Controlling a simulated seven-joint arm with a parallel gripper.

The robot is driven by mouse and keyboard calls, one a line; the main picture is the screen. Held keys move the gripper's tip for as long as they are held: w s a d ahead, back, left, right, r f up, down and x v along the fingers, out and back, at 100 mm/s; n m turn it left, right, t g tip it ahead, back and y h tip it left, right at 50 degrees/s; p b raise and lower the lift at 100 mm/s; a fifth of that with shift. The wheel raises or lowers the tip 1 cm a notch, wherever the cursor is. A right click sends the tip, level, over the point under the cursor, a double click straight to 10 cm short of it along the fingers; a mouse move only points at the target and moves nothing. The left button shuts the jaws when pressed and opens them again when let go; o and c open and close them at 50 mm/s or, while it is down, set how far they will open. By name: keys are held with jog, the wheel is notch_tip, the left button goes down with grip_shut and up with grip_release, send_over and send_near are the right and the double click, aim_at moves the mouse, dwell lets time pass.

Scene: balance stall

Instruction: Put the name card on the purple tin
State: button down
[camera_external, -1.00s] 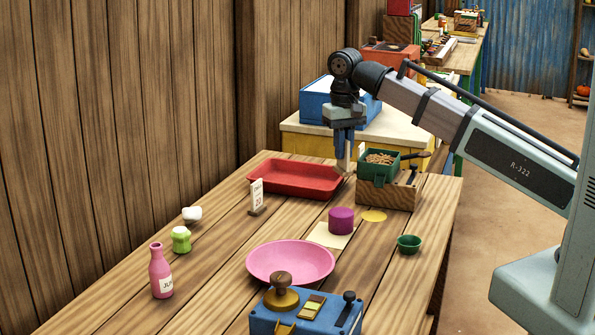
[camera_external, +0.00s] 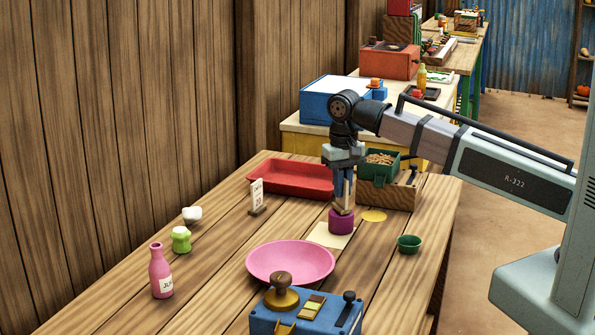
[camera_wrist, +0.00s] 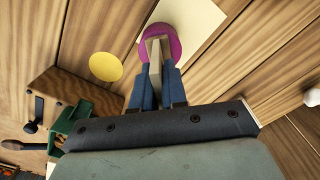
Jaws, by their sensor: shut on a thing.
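The purple tin (camera_external: 341,224) stands on the table at the corner of a cream paper sheet. My gripper (camera_external: 343,192) points down right above it, shut on a small pale card with a wooden-looking part, the name card (camera_external: 343,207). The card's lower end is at the tin's top; I cannot tell whether it touches. In the wrist view the card (camera_wrist: 154,62) is between the blue fingers (camera_wrist: 158,82), with the purple tin (camera_wrist: 175,46) behind it, partly hidden. The card's face is not readable.
A pink plate (camera_external: 290,262) lies in front, with the blue box (camera_external: 306,311) nearer. A green cup (camera_external: 409,243) and yellow disc (camera_external: 373,215) are to the right. A wooden block with a green box (camera_external: 388,194) stands close behind. A white sign (camera_external: 257,194) and red tray (camera_external: 292,178) are left.

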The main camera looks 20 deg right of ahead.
jog(key=shift+f, duration=0.25)
jog(key=c, duration=1.2)
grip_release()
jog(key=shift+o, duration=0.2)
jog(key=shift+r, duration=0.1)
notch_tip(320, 180, up, 12)
jog(key=shift+r, duration=0.1)
